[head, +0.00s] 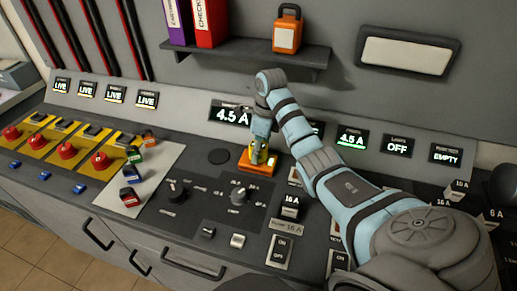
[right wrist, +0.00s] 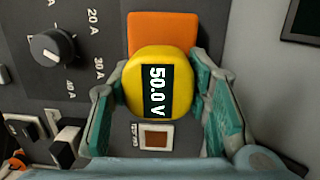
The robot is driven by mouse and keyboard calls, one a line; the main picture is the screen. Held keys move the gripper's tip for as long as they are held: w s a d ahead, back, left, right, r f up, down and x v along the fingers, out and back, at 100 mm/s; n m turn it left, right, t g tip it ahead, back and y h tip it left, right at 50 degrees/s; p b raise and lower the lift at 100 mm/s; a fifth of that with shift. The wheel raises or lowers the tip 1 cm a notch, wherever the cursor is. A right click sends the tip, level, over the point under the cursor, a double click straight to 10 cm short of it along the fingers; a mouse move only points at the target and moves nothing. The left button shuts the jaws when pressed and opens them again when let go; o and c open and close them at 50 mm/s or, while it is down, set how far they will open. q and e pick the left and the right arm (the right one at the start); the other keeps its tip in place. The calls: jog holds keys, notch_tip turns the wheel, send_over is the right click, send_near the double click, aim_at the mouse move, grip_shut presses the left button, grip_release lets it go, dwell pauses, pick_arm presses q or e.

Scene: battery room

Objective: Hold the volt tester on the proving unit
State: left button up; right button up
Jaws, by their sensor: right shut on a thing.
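My right gripper (head: 260,148) is shut on the yellow volt tester (right wrist: 134,88), one teal finger on each side of it in the right wrist view. The tester's dark screen reads 50.0 V. The orange proving unit (right wrist: 163,30) shows just beyond the tester in that view. In the head view the tester is at the orange proving unit (head: 258,168) on the console, largely covered by the gripper. Whether the tester touches the unit or is just above it I cannot tell. My left gripper is not in view.
A shelf (head: 235,55) above carries binders (head: 207,20) and an orange padlock-shaped item (head: 286,30). A small framed brown square (right wrist: 156,138) lies below the tester.

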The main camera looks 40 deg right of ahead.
notch_tip(320, 180, up, 7)
jog(key=p, duration=0.7)
jog(key=shift+r, duration=0.15)
jog(key=shift+f, duration=0.2)
